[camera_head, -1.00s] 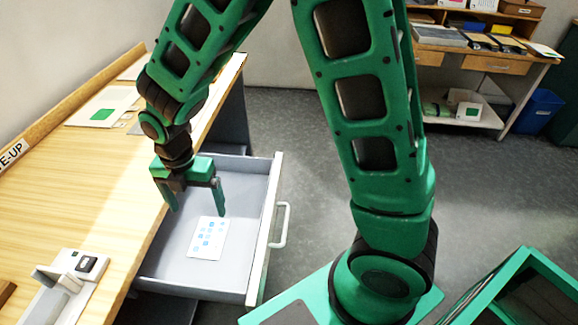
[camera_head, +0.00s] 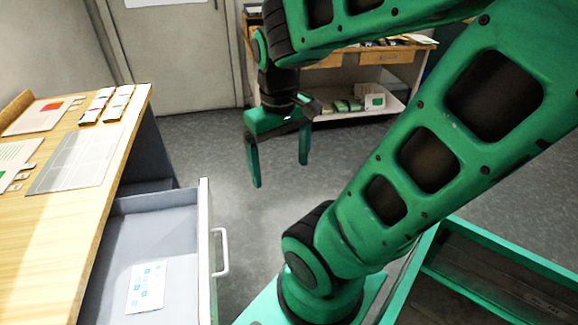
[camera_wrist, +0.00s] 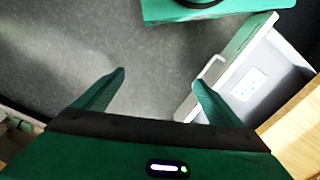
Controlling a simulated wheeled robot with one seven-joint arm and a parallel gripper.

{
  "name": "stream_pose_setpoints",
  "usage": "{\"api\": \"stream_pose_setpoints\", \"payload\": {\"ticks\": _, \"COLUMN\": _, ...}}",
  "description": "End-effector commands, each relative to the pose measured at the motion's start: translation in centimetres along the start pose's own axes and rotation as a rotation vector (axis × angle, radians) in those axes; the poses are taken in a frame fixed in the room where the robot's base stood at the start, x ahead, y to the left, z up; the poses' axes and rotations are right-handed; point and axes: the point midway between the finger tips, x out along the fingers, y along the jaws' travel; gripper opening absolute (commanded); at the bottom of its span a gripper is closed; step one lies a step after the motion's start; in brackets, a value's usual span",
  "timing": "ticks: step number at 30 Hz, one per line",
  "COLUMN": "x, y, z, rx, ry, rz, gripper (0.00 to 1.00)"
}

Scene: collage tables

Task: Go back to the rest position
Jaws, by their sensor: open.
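My gripper (camera_head: 280,170) is open and empty, with its two green fingers pointing down. In the head view it hangs over the grey floor, right of the open drawer (camera_head: 207,250) and apart from it. In the wrist view my gripper (camera_wrist: 160,85) also has nothing between its fingers. A white card with blue marks (camera_head: 147,287) lies flat in the drawer. The card also shows in the wrist view (camera_wrist: 248,84), to the right of the fingers.
The wooden table (camera_head: 50,235) on the left carries papers and a row of small packs (camera_head: 106,104). The drawer's white handle (camera_head: 220,252) sticks out toward the floor. A shelf unit (camera_head: 370,70) stands at the back. Open floor lies around my gripper.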

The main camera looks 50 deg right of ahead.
Motion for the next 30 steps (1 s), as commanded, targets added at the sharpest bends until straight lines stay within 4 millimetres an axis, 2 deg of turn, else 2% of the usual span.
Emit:
{"api": "stream_pose_setpoints", "payload": {"ticks": 3, "x": -0.2, "y": 1.4, "z": 2.0, "rx": 0.196, "ry": -0.001, "rz": -0.015, "gripper": 0.89}}
{"api": "stream_pose_setpoints", "payload": {"ticks": 6, "x": -0.2, "y": 1.4, "z": 2.9, "rx": 0.269, "ry": -0.004, "rz": -0.019, "gripper": 0.89}}
{"api": "stream_pose_setpoints", "payload": {"ticks": 21, "x": -0.2, "y": 1.4, "z": 2.9, "rx": 0.28, "ry": -0.005, "rz": -0.02, "gripper": 0.89}}
{"api": "stream_pose_setpoints", "payload": {"ticks": 22, "x": -0.1, "y": 1.4, "z": 2.7, "rx": 0.281, "ry": -0.006, "rz": -0.019, "gripper": 0.87}}
{"api": "stream_pose_setpoints", "payload": {"ticks": 23, "x": 0.2, "y": 1.2, "z": 2.0, "rx": 0.281, "ry": -0.014, "rz": -0.015, "gripper": 0.8}}
{"api": "stream_pose_setpoints", "payload": {"ticks": 29, "x": 0.3, "y": 1.1, "z": 1.7, "rx": 0.28, "ry": -0.017, "rz": -0.014, "gripper": 0.32}}
{"api": "stream_pose_setpoints", "payload": {"ticks": 30, "x": 0.3, "y": 1.1, "z": 1.7, "rx": 0.279, "ry": -0.017, "rz": -0.014, "gripper": 0.31}}
